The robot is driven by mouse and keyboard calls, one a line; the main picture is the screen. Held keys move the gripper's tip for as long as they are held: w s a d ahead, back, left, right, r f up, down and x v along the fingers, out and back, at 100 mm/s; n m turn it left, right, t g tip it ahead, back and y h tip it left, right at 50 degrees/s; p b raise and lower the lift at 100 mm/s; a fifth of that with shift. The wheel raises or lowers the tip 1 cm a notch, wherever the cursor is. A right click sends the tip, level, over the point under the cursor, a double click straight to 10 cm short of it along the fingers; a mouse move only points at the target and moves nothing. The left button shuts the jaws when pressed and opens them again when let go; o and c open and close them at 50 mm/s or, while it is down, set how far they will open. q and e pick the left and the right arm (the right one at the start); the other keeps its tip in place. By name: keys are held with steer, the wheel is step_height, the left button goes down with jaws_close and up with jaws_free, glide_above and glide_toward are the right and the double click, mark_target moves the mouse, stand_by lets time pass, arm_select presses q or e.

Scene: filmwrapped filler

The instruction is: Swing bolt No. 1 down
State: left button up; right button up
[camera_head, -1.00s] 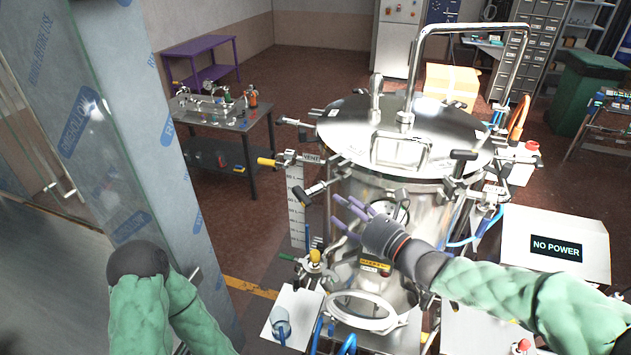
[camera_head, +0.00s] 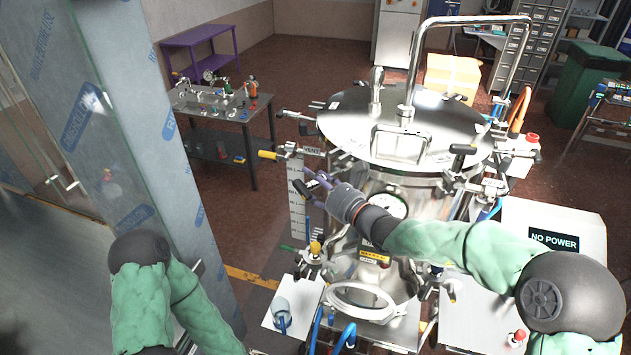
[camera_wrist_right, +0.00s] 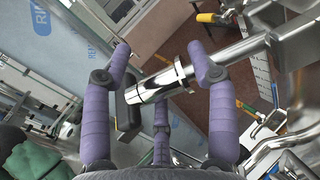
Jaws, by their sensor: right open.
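The steel vessel (camera_head: 400,195) stands in the middle of the head view under a round lid (camera_head: 350,115). Several swing bolts ring its rim; I cannot read their numbers. My right gripper (camera_head: 312,184) is at the vessel's front left, open, beside a black-ended bolt. In the right wrist view, the bolt's shiny shaft (camera_wrist_right: 158,84) and black end (camera_wrist_right: 128,112) lie between the spread purple fingers of my right gripper (camera_wrist_right: 160,62). I cannot tell whether the fingers touch it. My left arm shows at lower left; its gripper is out of view.
A glass panel with a film-wrapped post (camera_head: 150,150) stands at the left. A grey bench (camera_head: 205,112) stands behind. A "NO POWER" box (camera_head: 565,222) is at the right.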

steer(key=c, duration=0.8)
steer(key=shift+w+d+f, duration=0.1)
steer(key=shift+d, duration=0.05)
jaws_close()
steer(key=shift+r+m+p, duration=0.35)
steer(key=shift+r+m, duration=0.1)
steer(key=shift+m, duration=0.05)
